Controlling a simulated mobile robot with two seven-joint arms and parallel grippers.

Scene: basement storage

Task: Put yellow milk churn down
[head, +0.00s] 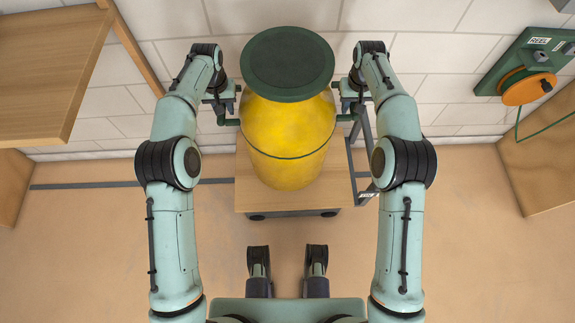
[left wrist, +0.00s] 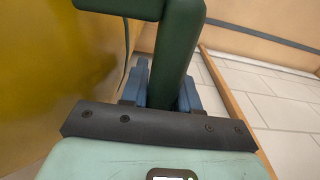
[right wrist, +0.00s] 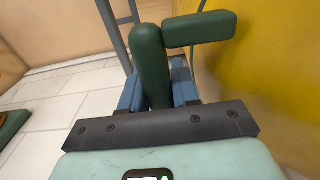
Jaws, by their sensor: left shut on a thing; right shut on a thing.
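The yellow milk churn (head: 285,150) has a dark green lid (head: 287,64) and a thin green band. It is upright between my two arms in the head view, over a low wooden platform (head: 250,197); I cannot tell whether it touches the platform. My left gripper (head: 222,108) is shut on the churn's left green handle, which shows in the left wrist view (left wrist: 177,55). My right gripper (head: 352,106) is shut on the right green handle, seen in the right wrist view (right wrist: 151,65). The churn's yellow side also shows in both wrist views. Its underside is hidden.
A grey metal frame (head: 360,160) stands right of the platform. A wooden shelf (head: 45,70) is at the left. A green and orange reel (head: 525,88) hangs at the right wall above a wooden box (head: 545,150). The floor in front is clear.

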